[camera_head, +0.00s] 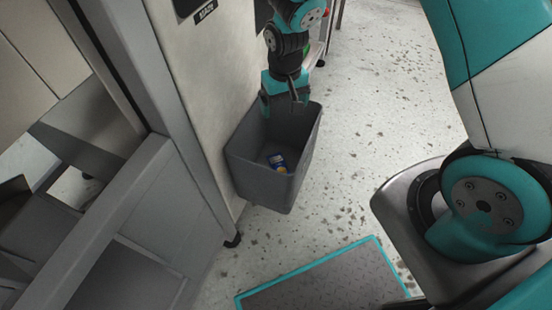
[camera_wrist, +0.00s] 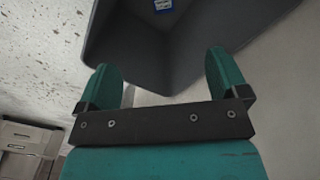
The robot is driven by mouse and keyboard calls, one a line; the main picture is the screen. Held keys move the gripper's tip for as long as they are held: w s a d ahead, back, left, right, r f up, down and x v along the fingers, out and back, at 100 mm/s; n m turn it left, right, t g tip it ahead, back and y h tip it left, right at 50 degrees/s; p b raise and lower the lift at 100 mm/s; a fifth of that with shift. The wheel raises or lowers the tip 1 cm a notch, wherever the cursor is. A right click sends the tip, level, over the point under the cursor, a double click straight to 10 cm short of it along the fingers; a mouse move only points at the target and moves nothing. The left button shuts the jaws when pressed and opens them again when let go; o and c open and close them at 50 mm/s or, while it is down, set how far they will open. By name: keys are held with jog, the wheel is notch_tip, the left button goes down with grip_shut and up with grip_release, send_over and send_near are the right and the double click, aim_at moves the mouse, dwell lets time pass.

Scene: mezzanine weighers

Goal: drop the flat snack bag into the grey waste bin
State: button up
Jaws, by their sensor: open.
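The grey waste bin (camera_head: 262,180) hangs against the side of a pale cabinet in the head view. Its inner wall also shows at the top of the wrist view (camera_wrist: 200,60). A small blue, white and yellow packet, the snack bag (camera_head: 278,162), lies down inside the bin. A bit of it shows at the top edge of the wrist view (camera_wrist: 163,5). My gripper (camera_head: 284,105) is at the bin's far rim, above the opening. Its two teal fingers (camera_wrist: 170,78) are apart with nothing between them.
The pale cabinet (camera_head: 195,90) stands close to the left of the bin. Grey metal framing (camera_head: 105,210) fills the lower left. A teal-edged plate (camera_head: 325,280) is at the bottom. Speckled floor to the right of the bin (camera_head: 350,150) is clear.

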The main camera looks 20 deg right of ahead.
notch_tip(320, 180, up, 17)
jog(key=p, duration=0.3)
jog(key=shift+p, duration=0.3)
